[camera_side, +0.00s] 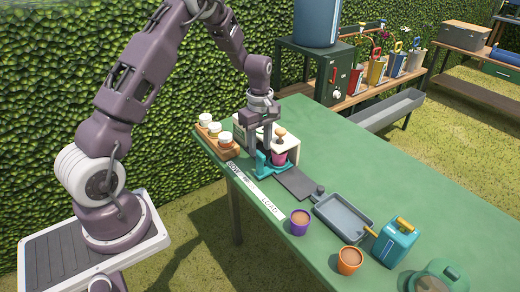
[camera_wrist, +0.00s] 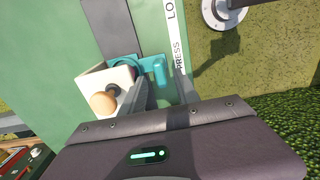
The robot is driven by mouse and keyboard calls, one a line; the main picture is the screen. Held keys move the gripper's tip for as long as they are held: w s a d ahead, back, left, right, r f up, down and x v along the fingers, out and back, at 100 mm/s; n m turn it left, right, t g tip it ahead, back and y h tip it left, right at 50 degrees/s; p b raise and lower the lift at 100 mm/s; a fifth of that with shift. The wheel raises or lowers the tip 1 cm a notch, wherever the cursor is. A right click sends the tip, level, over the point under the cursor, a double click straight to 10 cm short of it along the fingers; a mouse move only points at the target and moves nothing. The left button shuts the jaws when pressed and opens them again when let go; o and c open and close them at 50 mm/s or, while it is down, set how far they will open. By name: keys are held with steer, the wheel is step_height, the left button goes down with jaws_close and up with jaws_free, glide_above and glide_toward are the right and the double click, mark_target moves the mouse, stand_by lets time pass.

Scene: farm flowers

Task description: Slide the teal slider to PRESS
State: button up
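The teal slider (camera_side: 272,170) sits at the upper-left end of its dark track (camera_side: 296,183), below the cream press (camera_side: 290,146). It carries a magenta pot (camera_side: 280,158). In the wrist view the slider's upright teal handle (camera_wrist: 160,70) stands beside the PRESS end of the white label strip (camera_wrist: 176,40). LOAD lies farther along the strip. My gripper (camera_wrist: 162,82) is open, with one finger on each side of the handle and a visible gap on the right. It also shows in the side view (camera_side: 262,151), pointing down at the slider.
The press has a round wooden knob (camera_wrist: 104,103) close to my left finger in the wrist view. Jars on a wooden rack (camera_side: 216,134) stand left of the press. A grey tray (camera_side: 343,216), purple pot (camera_side: 299,222), orange pot (camera_side: 350,260) and teal can (camera_side: 395,242) stand right.

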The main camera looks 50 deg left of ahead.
step_height(320, 180, up, 5)
steer(key=shift+r, duration=0.1)
steer(key=s+d+r+m+t, duration=0.1)
steer(key=s+d+r+m, duration=0.35)
steer(key=r, duration=0.35)
steer(key=s+d+r+m+t, duration=0.2)
steer(key=s+d+r+m, duration=0.3)
steer(key=r, duration=0.3)
steer(key=s+d+r+m+t, duration=0.1)
steer(key=s+d+m, duration=0.2)
steer(key=s, duration=0.5)
steer(key=s+d+r+m+t, duration=0.1)
steer(key=s+d+m, duration=0.2)
steer(key=s, duration=0.6)
steer(key=shift+d+r+m+t, duration=0.3)
steer(key=shift+r+m, duration=0.05)
steer(key=shift+m, duration=0.9)
